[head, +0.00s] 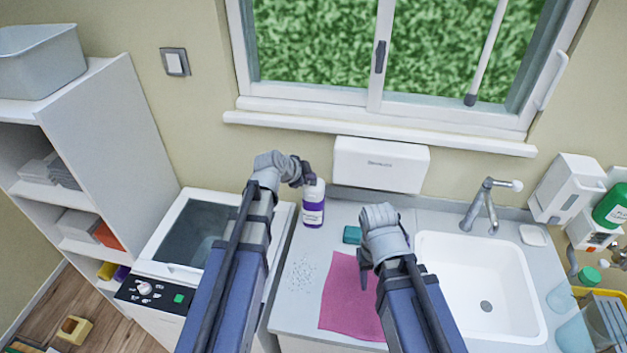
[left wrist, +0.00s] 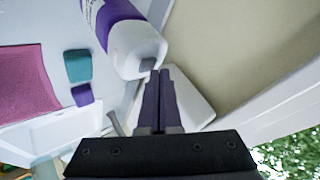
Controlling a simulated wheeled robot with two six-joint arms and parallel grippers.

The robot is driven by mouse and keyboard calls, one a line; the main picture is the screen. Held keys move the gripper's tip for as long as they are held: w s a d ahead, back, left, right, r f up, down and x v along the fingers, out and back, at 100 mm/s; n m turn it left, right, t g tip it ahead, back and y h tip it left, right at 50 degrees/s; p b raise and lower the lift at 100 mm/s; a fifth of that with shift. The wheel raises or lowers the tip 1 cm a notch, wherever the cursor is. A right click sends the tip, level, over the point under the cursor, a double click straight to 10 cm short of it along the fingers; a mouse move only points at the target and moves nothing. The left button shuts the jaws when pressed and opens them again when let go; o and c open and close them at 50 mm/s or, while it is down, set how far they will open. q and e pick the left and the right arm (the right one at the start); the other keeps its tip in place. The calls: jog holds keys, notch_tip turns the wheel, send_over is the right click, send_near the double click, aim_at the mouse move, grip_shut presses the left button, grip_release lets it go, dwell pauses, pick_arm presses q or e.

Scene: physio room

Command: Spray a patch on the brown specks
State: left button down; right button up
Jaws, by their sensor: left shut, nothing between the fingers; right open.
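A white bottle with a purple band and label (head: 313,208) stands upright on the counter near the wall. In the left wrist view the bottle (left wrist: 128,42) is close beside my left fingertips. My left gripper (head: 307,177) is at the top of the bottle, shut and empty; its closed fingers (left wrist: 158,95) point at the bottle's white top end. Whether they touch it I cannot tell. A patch of small specks (head: 300,273) lies on the counter left of the pink cloth (head: 342,295); their colour is hard to tell. My right gripper (head: 365,277) is open above the cloth.
A teal sponge (head: 352,235) lies behind the cloth. A white sink (head: 445,250) with a tap (head: 480,205) is on the right. A white box (head: 380,165) is on the wall behind the counter. A glass-topped white unit (head: 205,235) stands on the left.

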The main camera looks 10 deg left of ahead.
aim_at(310, 184)
pick_arm(q)
jog(key=shift+r, duration=0.2)
notch_tip(310, 184, up, 6)
jog(key=p, duration=0.6)
dwell(0.7)
jog(key=s+d+f+n+g+y+b, duration=0.1)
jog(key=s+d+f+n+g+b, duration=0.1)
jog(key=s+d+f+b, duration=0.25)
jog(key=s+d+f+n+g+b, duration=0.1)
jog(key=s+d+f+n+g, duration=0.2)
jog(key=s+f, duration=0.4)
jog(key=s+f+n+g+y+b, duration=0.2)
jog(key=s, duration=0.5)
jog(key=s+d+f+n+g+y+b, duration=0.1)
jog(key=s+f+n+y+b, duration=0.1)
jog(key=s, duration=0.6)
jog(key=shift+d+f+n+g, duration=0.3)
jog(key=shift+n+g, duration=0.1)
jog(key=shift+n, duration=0.1)
